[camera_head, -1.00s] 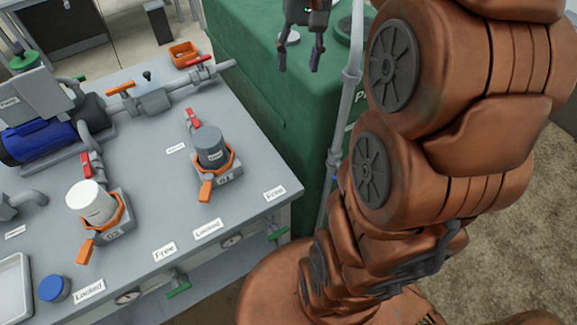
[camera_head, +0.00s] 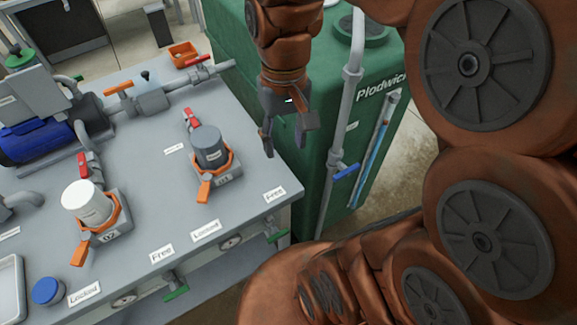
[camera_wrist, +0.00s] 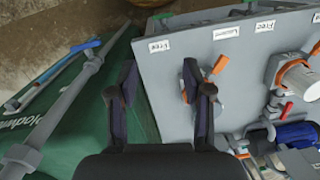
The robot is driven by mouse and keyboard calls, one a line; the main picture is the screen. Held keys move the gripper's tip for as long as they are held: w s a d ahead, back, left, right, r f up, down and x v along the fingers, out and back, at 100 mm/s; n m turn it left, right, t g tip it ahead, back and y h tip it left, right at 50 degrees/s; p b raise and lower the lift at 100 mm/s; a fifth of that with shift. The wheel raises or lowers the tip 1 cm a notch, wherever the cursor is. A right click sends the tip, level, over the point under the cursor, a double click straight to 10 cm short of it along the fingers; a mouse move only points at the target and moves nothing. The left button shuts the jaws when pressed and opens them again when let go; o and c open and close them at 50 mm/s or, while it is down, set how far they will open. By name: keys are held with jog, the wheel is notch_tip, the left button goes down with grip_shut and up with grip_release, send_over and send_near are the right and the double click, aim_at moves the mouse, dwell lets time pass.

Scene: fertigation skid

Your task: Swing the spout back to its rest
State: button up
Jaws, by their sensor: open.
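No part is labelled as the spout, and I cannot tell for sure which one it is. A grey pipe (camera_head: 341,120) with a bent top and a blue lever (camera_head: 346,171) stands against the green tank (camera_head: 300,75). In the wrist view the pipe (camera_wrist: 66,104) runs at a slant, left of my fingers. Another grey pipe (camera_head: 222,69) sticks out past the bench's back right edge. My gripper (camera_head: 285,145) points down, open and empty, between bench and tank in the head view. Its two fingers (camera_wrist: 160,85) are wide apart in the wrist view, with nothing between them.
The grey bench (camera_head: 245,165) carries a grey canister (camera_head: 210,147) and a white canister (camera_head: 87,203) in orange-levered holders, a blue pump (camera_head: 38,143), an orange tray (camera_head: 183,54) and a blue cap (camera_head: 47,291). Labels "Free" and "Locked" line its front edge. Green handles (camera_head: 176,292) hang below.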

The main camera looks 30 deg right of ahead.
jog(key=shift+n, duration=0.4)
jog(key=shift+s+a+f, duration=0.3)
jog(key=shift+s+f, duration=0.2)
jog(key=shift+s, duration=0.1)
jog(key=shift+s+a+f, duration=0.25)
jog(key=shift+s+f, duration=0.3)
jog(key=shift+s, duration=0.1)
jog(key=shift+s+a+f, duration=0.3)
jog(key=shift+s+f, duration=0.2)
jog(key=shift+s, duration=0.1)
